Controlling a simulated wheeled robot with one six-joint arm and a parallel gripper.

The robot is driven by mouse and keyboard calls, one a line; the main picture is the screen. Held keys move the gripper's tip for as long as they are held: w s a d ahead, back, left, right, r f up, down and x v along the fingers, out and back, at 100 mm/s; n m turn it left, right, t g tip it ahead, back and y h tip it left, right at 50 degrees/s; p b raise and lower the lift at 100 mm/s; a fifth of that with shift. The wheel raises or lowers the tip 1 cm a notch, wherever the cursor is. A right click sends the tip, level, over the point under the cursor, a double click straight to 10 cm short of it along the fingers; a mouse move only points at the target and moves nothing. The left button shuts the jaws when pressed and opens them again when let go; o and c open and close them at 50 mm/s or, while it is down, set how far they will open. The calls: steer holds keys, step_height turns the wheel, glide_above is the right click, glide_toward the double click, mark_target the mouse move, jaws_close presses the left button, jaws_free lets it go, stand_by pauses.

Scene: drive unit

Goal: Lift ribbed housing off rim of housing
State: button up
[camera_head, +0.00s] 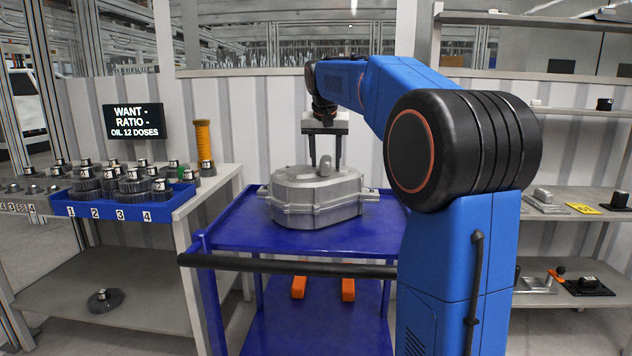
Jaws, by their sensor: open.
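A grey cast-metal housing (312,214) sits on the blue cart top, with a flange rim and lugs around its side. A grey upper part, seemingly the ribbed housing (300,180), rests on that rim; I cannot make out separate ribs. A short upright knob (325,167) stands on its top. My gripper (325,164) points down over the top with its two fingers apart. The fingers are on either side of the knob, near its height. I cannot tell whether they touch it. The far side of the housing is hidden.
The blue cart (235,230) has free top space left of the housing and a black front handle bar (290,266). A left bench carries a blue numbered tray (75,209) of dark gear parts. Shelves (600,215) with small parts stand at right, partly behind my arm.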

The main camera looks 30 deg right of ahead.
jaws_close()
stand_by(1.3)
steer(key=shift+r, duration=0.2)
